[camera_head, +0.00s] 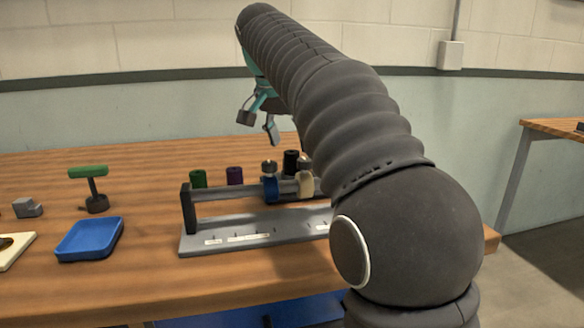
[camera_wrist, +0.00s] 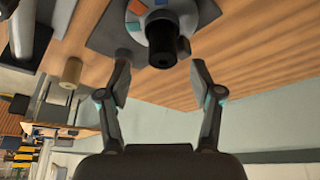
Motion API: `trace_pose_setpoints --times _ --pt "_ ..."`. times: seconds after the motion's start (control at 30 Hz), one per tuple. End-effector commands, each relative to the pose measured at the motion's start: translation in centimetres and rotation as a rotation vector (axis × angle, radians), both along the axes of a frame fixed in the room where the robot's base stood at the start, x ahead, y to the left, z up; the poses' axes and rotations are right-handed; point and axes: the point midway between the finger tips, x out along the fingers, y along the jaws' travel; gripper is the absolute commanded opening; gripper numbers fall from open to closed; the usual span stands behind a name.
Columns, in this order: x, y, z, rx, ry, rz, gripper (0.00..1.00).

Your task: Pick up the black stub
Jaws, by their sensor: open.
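The black stub (camera_head: 291,162) stands behind the grey rack (camera_head: 245,237) in the head view, close to my arm. A green stub (camera_head: 197,178) and a purple stub (camera_head: 234,175) stand to its left. My gripper (camera_head: 258,122) is open and empty, above the table and up to the left of the black stub. In the wrist view my gripper (camera_wrist: 160,84) has its fingers wide apart. A black cylinder (camera_wrist: 162,52) on a round grey base with coloured patches shows beyond the fingertips; I cannot tell whether it is the black stub.
Blue and cream rollers (camera_head: 270,182) sit at the rack. A tan cylinder (camera_wrist: 71,72) shows in the wrist view. The table's back left is clear.

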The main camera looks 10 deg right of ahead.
Motion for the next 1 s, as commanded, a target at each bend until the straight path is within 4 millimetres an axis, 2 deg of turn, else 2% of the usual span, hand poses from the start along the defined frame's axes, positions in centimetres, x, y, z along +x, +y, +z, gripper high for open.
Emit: trace_pose_setpoints --times 0.23,0.5,0.53,0.7,0.8,1.0 --pt "1.2 -0.8 -3.4 0.0 0.001 0.0 0.65" --pt "1.4 -1.0 -3.8 0.001 -0.001 0.0 0.65" --pt "1.4 -1.0 -3.8 0.001 -0.001 0.0 0.63" --pt "1.4 -1.0 -3.8 0.0 0.0 0.001 0.2" --pt "1.4 -1.0 -3.8 0.0 0.0 0.001 0.0" --pt "1.4 -1.0 -3.7 0.0 -0.001 0.0 0.0"
